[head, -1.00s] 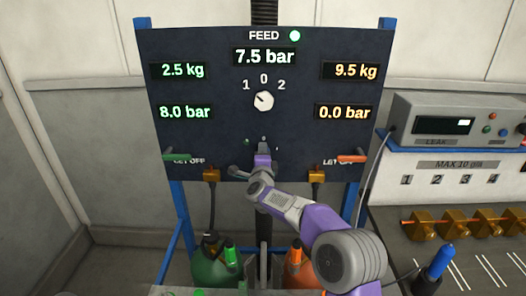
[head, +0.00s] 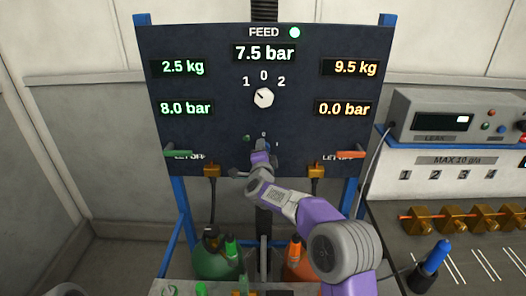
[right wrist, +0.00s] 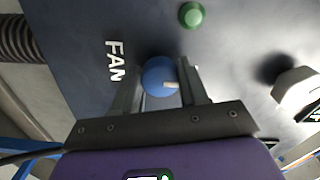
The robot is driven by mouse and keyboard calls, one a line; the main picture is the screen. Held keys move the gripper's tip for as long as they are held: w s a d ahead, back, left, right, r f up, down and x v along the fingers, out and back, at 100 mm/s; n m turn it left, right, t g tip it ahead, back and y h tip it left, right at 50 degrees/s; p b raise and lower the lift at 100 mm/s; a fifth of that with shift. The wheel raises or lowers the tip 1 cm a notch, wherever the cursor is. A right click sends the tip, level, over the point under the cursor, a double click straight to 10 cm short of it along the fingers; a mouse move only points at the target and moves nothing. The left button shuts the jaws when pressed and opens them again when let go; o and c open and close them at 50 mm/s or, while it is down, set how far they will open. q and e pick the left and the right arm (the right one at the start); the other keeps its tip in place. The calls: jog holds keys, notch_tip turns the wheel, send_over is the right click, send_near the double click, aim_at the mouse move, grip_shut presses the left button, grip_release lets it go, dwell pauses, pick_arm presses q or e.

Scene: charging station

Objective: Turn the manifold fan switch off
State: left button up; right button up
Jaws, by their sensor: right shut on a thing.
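My right gripper (right wrist: 162,84) is shut on this knob, one finger on each side. In the head view my right gripper (head: 262,152) reaches the lower middle of the panel and hides most of the switch and its label. A green round lamp or button (right wrist: 191,14) sits near the knob. I cannot tell whether it is lit. My left gripper is not in view.
The white feed selector (head: 264,98) sits above the fan switch on the panel (head: 220,80). A green lever (head: 179,154) and an orange lever (head: 350,154) flank my gripper. Brass fittings (head: 316,171) with hoses hang below. A grey instrument box (head: 440,116) stands at the right.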

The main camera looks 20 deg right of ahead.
jog(key=o, duration=0.7)
jog(key=shift+r, duration=0.2)
jog(key=shift+c, duration=0.2)
jog(key=o, duration=0.4)
jog(key=shift+w+f, duration=0.1)
jog(key=shift+f, duration=0.05)
jog(key=v, duration=0.7)
jog(key=shift+s, duration=0.35)
jog(key=shift+a, duration=0.15)
